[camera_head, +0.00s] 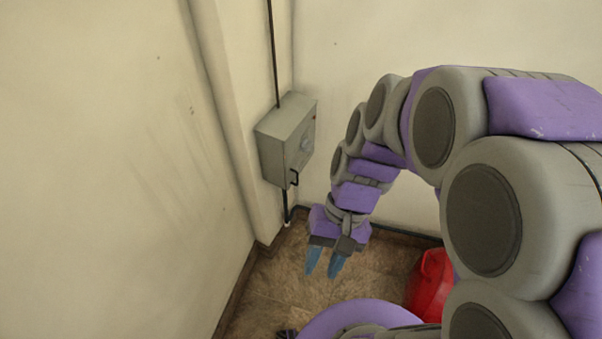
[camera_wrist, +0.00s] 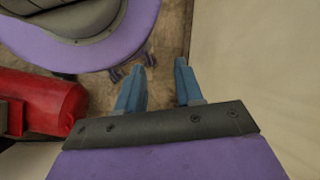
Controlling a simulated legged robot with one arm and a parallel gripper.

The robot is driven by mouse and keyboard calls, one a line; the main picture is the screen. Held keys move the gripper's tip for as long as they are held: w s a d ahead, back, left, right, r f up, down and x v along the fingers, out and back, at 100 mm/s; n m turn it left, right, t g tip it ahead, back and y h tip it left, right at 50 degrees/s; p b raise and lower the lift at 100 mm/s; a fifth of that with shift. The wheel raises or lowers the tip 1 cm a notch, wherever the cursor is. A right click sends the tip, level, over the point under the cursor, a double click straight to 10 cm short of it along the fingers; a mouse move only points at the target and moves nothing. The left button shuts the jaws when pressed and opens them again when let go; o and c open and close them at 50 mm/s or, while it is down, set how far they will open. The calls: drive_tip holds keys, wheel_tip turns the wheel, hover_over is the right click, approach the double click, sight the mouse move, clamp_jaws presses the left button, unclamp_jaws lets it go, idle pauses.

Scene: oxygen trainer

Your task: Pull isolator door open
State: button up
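The isolator is a grey metal box (camera_head: 283,138) on the wall, left of my arm in the head view. Its door (camera_head: 301,142) faces right and looks shut, with a dark handle (camera_head: 294,178) at its lower edge. My gripper (camera_head: 324,275) hangs below and to the right of the box, fingers pointing down toward the floor and apart from the handle. In the wrist view its two blue fingers (camera_wrist: 158,80) are spread with nothing between them. The box and handle do not show in the wrist view.
A red object (camera_head: 430,286) stands on the brown floor (camera_head: 275,285) at lower right; it also shows in the wrist view (camera_wrist: 50,101). A dark conduit (camera_head: 272,50) runs down the wall to the box. Walls stand close at left and behind.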

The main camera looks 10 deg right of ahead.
drive_tip(key=w+f+m+t+y, duration=0.1)
drive_tip(key=w+f+m+y, duration=0.25)
drive_tip(key=w, duration=0.35)
drive_tip(key=w+f+m+t+y+p, duration=0.1)
drive_tip(key=w+f+m+t+y, duration=0.1)
drive_tip(key=w+f+m+y, duration=0.25)
drive_tip(key=w+f+m+t+y, duration=0.1)
drive_tip(key=w+m+y, duration=0.25)
drive_tip(key=w, duration=0.55)
drive_tip(key=w+d+f+m+t+h, duration=0.2)
drive_tip(key=w+d+f+m+t, duration=0.2)
drive_tip(key=d+f+m+t, duration=0.5)
drive_tip(key=w+d+f+m+t+h, duration=0.25)
drive_tip(key=d+f+m+t, duration=0.25)
drive_tip(key=f, duration=0.9)
drive_tip(key=b+x, duration=0.2)
drive_tip(key=x, duration=1.4)
drive_tip(key=shift+w+r+y+b, duration=0.3)
drive_tip(key=shift+w+r+b, duration=0.1)
drive_tip(key=shift+w+r, duration=0.15)
clamp_jaws()
